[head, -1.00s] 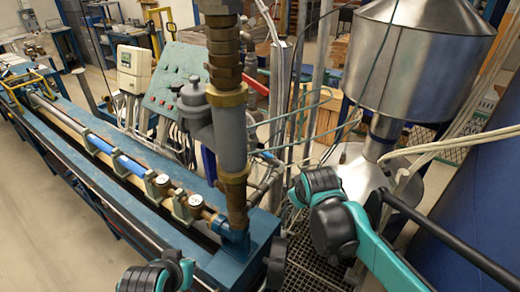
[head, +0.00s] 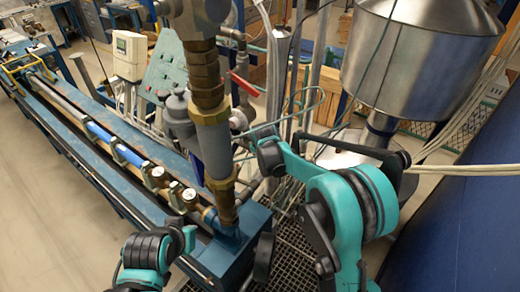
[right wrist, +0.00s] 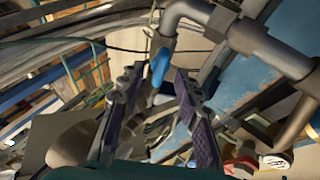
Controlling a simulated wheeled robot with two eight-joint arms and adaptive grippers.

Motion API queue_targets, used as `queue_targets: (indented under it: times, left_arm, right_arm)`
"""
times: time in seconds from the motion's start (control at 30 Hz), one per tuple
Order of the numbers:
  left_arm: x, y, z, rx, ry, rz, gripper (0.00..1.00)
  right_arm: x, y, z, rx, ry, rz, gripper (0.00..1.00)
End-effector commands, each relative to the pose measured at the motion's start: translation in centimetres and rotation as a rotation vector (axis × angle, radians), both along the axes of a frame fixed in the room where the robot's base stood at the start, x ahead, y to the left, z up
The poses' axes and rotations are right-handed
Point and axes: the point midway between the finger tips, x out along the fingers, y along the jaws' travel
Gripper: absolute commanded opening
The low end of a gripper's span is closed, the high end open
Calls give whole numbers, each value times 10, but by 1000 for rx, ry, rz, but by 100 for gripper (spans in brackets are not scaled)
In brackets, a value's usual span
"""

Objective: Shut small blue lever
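A small blue lever (right wrist: 160,66) shows in the right wrist view, hanging beside a grey elbow pipe. My right gripper (right wrist: 158,82) is open, with its two dark ridged fingers pointing toward the lever. The lever's end appears between the fingertips in the picture; I cannot tell whether they touch it. In the head view my right arm reaches left toward the vertical pipe, and I cannot make out the fingers or the small lever there. My left arm shows at the bottom of the head view, but its gripper is not visible.
A thick vertical pipe (head: 212,140) stands left of my right forearm, with a larger blue handle (head: 197,172) on its left side. A red handle (head: 245,84) is behind it. A green bent rod (head: 300,112) and a metal hopper (head: 420,60) are to the right.

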Motion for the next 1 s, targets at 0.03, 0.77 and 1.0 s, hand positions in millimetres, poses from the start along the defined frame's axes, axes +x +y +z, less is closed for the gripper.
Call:
queue_targets:
  times: [0.03, 0.77, 1.0]
  left_arm:
    - [0, 0, 0, 0, 0, 0, 0]
    - [0, 0, 0, 0, 0, 0, 0]
    - [0, 0, -4, 0, 0, 0, 0]
  right_arm:
    - [4, 0, -5, 1, 0, -1, 34]
    - [12, 1, -16, 1, 0, -1, 0]
    - [12, 1, -17, 14, -9, -26, 0]
